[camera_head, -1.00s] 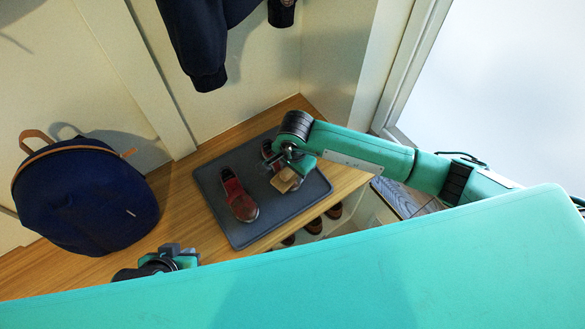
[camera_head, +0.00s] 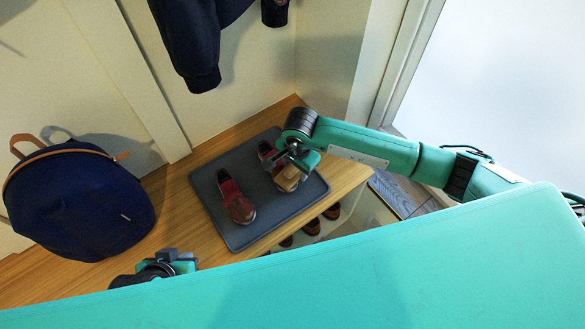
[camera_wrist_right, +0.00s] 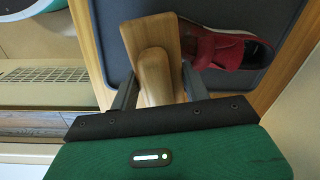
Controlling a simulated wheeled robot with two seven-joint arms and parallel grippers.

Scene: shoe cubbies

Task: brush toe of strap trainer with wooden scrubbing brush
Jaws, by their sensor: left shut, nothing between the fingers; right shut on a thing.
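Two dark red shoes lie on the grey tray (camera_head: 232,238). The left one (camera_head: 233,200) is in plain view; the right one (camera_head: 265,151) is partly hidden by my right gripper. It also shows in the right wrist view (camera_wrist_right: 236,50), red with a pale sole edge. My right gripper (camera_head: 297,160) is shut on the wooden scrubbing brush (camera_head: 289,178), which is over the toe end of the right shoe. In the wrist view the brush (camera_wrist_right: 155,70) lies beside or over the shoe; contact cannot be told. My left gripper (camera_head: 170,260) is shut and empty at the bench's front edge.
A dark blue backpack (camera_head: 80,205) stands on the wooden bench (camera_head: 180,205) at the left. A dark jacket (camera_head: 195,45) hangs above the tray. More shoes (camera_head: 312,226) sit in cubbies below. The bench between backpack and tray is clear.

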